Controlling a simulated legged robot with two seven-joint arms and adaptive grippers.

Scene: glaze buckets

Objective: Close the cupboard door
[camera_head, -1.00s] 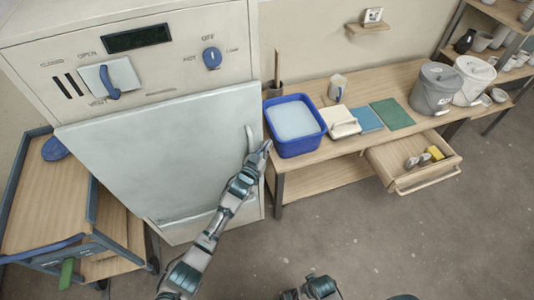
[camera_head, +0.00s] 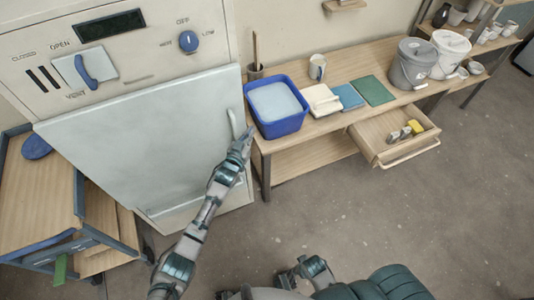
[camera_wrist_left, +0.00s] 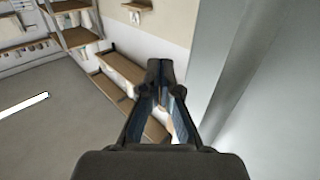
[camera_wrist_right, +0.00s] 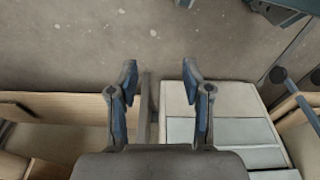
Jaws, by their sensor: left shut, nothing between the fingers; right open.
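The cupboard door (camera_head: 140,140) is a large pale grey panel on the front of the cream kiln-like cabinet (camera_head: 150,40). It stands ajar, its left side jutting out from the cabinet front. A white upright handle (camera_head: 235,124) is near its right edge. My left gripper (camera_head: 246,134) is shut and empty, close beside the handle; I cannot tell whether it touches. In the left wrist view the shut fingertips (camera_wrist_left: 160,66) are beside a pale grey surface on the right, probably the door. My right gripper (camera_wrist_right: 158,75) is open and empty, over the floor side, away from the door.
A wooden trolley (camera_head: 40,200) stands left of the door. A bench at right bears a blue basin (camera_head: 276,122), coloured tiles (camera_head: 373,90) and buckets (camera_head: 412,64). Its drawer (camera_head: 395,140) is pulled out. The floor (camera_head: 370,215) in front is clear.

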